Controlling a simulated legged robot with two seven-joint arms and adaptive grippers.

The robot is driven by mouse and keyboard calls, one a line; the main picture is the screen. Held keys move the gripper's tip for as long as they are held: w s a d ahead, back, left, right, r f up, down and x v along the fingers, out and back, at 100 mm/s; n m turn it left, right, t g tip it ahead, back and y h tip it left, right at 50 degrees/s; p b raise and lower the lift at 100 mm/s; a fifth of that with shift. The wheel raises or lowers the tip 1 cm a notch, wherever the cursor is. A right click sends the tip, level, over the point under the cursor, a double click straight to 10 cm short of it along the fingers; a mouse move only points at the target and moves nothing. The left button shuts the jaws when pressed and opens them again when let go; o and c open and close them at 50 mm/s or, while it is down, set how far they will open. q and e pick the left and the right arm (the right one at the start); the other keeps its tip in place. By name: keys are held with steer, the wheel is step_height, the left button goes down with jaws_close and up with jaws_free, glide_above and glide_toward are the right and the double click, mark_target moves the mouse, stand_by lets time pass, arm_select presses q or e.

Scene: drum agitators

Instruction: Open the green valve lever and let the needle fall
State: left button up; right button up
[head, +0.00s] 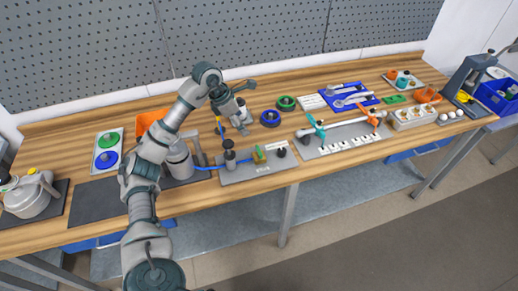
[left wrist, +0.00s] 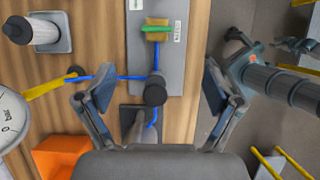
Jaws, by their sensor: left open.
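The green valve lever (head: 259,155) stands on a grey plate (head: 235,176) near the front edge of the bench. In the left wrist view the green lever (left wrist: 157,29) lies across a brass-coloured block at the top. A white gauge dial (left wrist: 10,120), marked bar, is cut off at the left edge there, so its needle is not visible. My left gripper (left wrist: 158,88) is open and empty above the plate, with the lever beyond its fingertips and apart from them. Grey links of another arm of mine show at the right of that view. My right gripper's fingers are not clear.
A blue hose (head: 207,168) runs to a dark fitting (left wrist: 155,90) on the plate. A yellow tube (left wrist: 45,88) links the gauge side. An orange bin (left wrist: 62,157) is nearby. A rack with teal and orange handles (head: 345,136) stands right of the plate.

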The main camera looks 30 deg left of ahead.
arm_select(q)
glide_toward(259, 150)
steer(key=f, duration=0.1)
steer(key=x, duration=0.7)
steer(key=shift+w+d+f, duration=0.1)
steer(key=shift+w+d, duration=0.1)
steer(key=shift+w, duration=0.05)
steer(key=shift+f, duration=0.3)
steer(key=shift+w+a+f, duration=0.1)
steer(key=shift+f, duration=0.05)
steer(key=c, duration=1.1)
steer(key=shift+c, duration=0.2)
arm_select(e)
steer(key=shift+w+a+r, duration=0.15)
steer(key=shift+w+a, duration=0.05)
steer(key=shift+a, duration=0.25)
